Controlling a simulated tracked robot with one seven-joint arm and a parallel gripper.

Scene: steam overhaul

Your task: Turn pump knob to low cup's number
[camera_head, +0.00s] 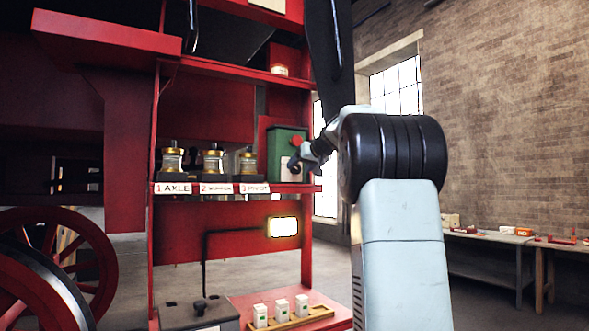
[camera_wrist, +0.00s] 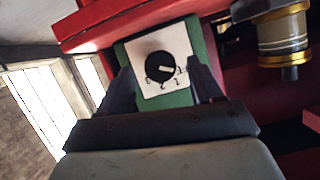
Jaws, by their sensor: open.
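A green pump box (camera_head: 283,140) stands on a red shelf, right of three brass-and-glass oil cups. The cups are the first (camera_head: 172,161), second (camera_head: 213,162) and third (camera_head: 248,163); their levels are too small to read surely. In the wrist view the pump's black knob (camera_wrist: 160,66) sits on a white plate (camera_wrist: 176,39) with numbers around it. Its pale pointer mark aims right and slightly down in that picture. My gripper (camera_head: 302,160) is in front of the pump. In the wrist view my gripper (camera_wrist: 160,76) is open, its fingers on either side of the knob, apparently apart from it.
Labels 1 AXLE (camera_head: 173,188), 2 (camera_head: 216,188) and 3 PIVOT (camera_head: 255,188) hang under the cups. A brass-banded glass cup (camera_wrist: 283,32) is close at the wrist view's right.

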